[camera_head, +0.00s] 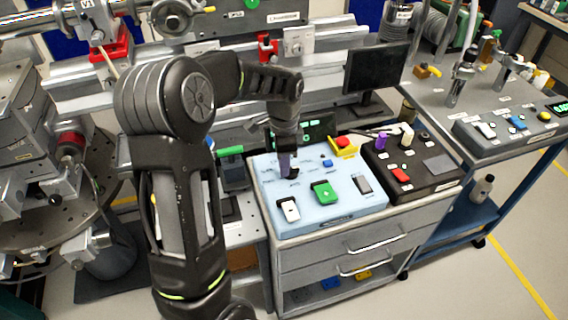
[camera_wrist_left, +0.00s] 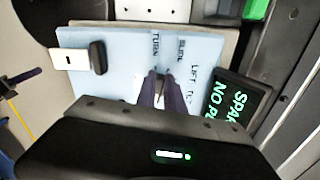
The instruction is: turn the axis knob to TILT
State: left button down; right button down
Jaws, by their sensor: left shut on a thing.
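My left gripper (camera_head: 287,165) reaches down onto the light blue control panel (camera_head: 262,178), at its far left part. Its fingers are shut on a small dark knob (camera_head: 292,174), taken to be the axis knob. In the left wrist view the gripper's fingertips (camera_wrist_left: 163,76) meet at the panel face and mostly hide the knob. Words printed around it partly read "TURN" and "LIFT TO". I cannot read a TILT mark or tell where the knob points. My right gripper is not in view.
The blue panel also bears a white switch (camera_head: 288,210), a green switch (camera_head: 323,192), a grey switch (camera_head: 362,184) and a small blue knob (camera_head: 328,163). A screen (camera_head: 318,129) stands behind. A black panel (camera_head: 425,182) with a red switch is to the right.

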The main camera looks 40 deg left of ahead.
pick_arm(q)
jog(key=shift+n, duration=0.5)
jog(key=n, duration=0.3)
jog(key=shift+s+d, duration=0.15)
jog(key=shift+d, duration=0.1)
jog(key=n, duration=0.4)
jog(key=shift+s+d+b, duration=0.1)
jog(key=shift+d+b, duration=0.2)
jog(key=shift+b, duration=0.1)
jog(key=n, duration=0.3)
jog(key=shift+d+n, duration=0.3)
jog(key=n, duration=0.4)
jog(key=shift+w+d, duration=0.2)
jog(key=shift+d, duration=0.05)
jog(key=c, duration=1.4)
grip_release()
jog(key=shift+c, duration=0.2)
jog(key=shift+r, duration=0.15)
